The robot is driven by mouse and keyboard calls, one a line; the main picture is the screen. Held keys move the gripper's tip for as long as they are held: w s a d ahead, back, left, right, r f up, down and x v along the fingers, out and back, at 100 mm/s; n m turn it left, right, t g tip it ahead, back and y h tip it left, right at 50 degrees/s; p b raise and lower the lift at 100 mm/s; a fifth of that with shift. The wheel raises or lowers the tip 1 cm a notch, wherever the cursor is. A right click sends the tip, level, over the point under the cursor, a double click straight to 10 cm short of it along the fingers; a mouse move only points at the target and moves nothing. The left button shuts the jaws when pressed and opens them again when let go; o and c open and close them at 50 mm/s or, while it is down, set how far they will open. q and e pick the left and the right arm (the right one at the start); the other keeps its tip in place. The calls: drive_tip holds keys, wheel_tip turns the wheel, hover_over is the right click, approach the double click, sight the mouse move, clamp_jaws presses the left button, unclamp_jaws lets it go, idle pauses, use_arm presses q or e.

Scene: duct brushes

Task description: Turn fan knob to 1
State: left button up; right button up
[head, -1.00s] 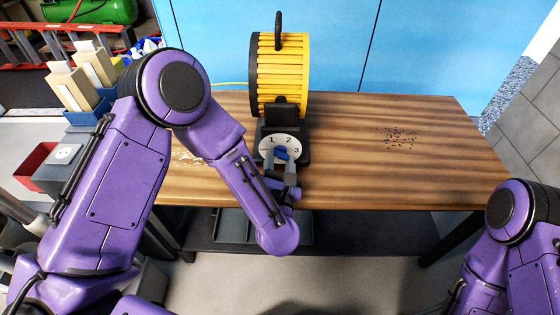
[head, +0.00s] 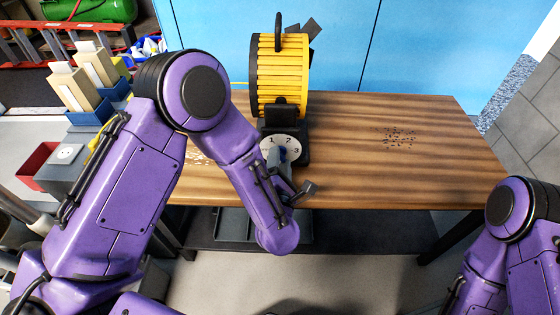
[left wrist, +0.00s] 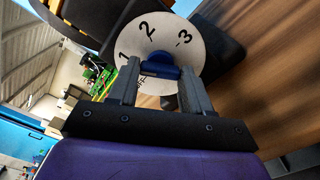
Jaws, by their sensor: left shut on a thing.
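The yellow and black fan (head: 283,75) stands at the back of the wooden table. Its round white dial (head: 291,143) faces up toward me and shows 1, 2 and 3. The dial also shows in the left wrist view (left wrist: 200,60), with part of another label near the lower left. The blue knob (left wrist: 160,72) sits at the dial's centre, between the fingers of my left gripper (left wrist: 158,88). The left gripper (head: 281,157) is shut on the knob. The fingers hide part of it, and I cannot tell which mark it points to. My right gripper is out of view.
The wooden table (head: 440,165) is clear to the right of the fan, apart from a patch of small dark bits (head: 398,138). Blue bins (head: 92,112) with boxes and a red bin (head: 36,167) stand at the left. Blue panels (head: 420,50) close off the back.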

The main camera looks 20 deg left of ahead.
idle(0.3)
use_arm(q)
drive_tip(key=o, duration=1.1)
drive_tip(key=shift+c, duration=0.2)
drive_tip(key=v, duration=1)
drive_tip(key=shift+s, duration=0.3)
